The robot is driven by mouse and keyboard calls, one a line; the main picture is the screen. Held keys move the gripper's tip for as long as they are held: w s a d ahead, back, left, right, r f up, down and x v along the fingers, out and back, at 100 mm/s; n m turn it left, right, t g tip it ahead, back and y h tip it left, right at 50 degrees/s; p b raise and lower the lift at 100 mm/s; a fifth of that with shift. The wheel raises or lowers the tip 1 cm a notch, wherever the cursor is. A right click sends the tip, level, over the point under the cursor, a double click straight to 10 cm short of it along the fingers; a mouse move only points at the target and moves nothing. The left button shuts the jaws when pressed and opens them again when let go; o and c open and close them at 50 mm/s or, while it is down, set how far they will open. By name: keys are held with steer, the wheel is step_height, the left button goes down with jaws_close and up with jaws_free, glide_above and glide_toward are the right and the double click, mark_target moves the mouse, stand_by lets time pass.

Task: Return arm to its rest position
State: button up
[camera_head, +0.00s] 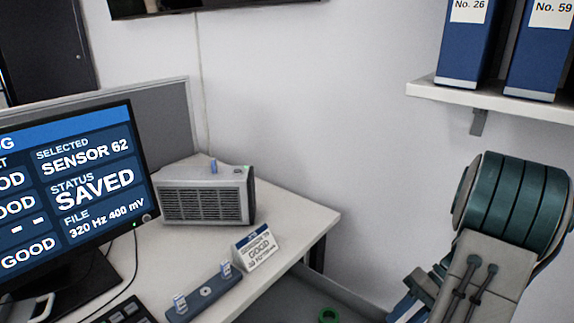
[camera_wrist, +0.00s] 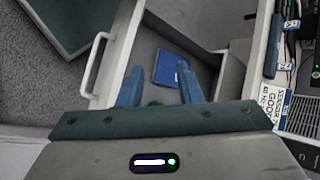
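My gripper (camera_wrist: 159,85) shows in the wrist view as two blue fingers, spread apart with a clear gap between them. No object is held between them. They are above an open drawer (camera_wrist: 118,45) with a white handle (camera_wrist: 93,65). A flat blue item (camera_wrist: 172,68) lies in the drawer, beyond the gap. A small green thing (camera_wrist: 155,103) is partly hidden by the gripper's body. In the head view my arm (camera_head: 490,245) is bent at the right, with teal segments. The fingers cannot be made out clearly there.
The desk (camera_head: 312,215) holds a monitor (camera_head: 75,190) reading "SENSOR 62, SAVED", a grey vented box (camera_head: 205,195), a "GOOD" sign (camera_head: 256,248) and a blue holder (camera_head: 205,291). A shelf (camera_head: 490,98) with blue binders (camera_head: 468,45) is above my arm.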

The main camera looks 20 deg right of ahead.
steer(key=a+r+n+t+h+p, duration=0.2)
steer(key=a+r+h+p, duration=0.2)
steer(key=a+r+p, duration=0.3)
steer(key=a+r+n+t+h+p, duration=0.1)
steer(key=a+r+h+p, duration=0.4)
steer(key=a+r, duration=0.9)
step_height(320, 180, up, 5)
steer(key=n+p, duration=0.1)
steer(key=p, duration=0.2)
steer(key=shift+s+r+t, duration=0.15)
steer(key=shift+s+t, duration=0.1)
steer(key=shift+t, duration=0.15)
steer(key=shift+a, duration=0.1)
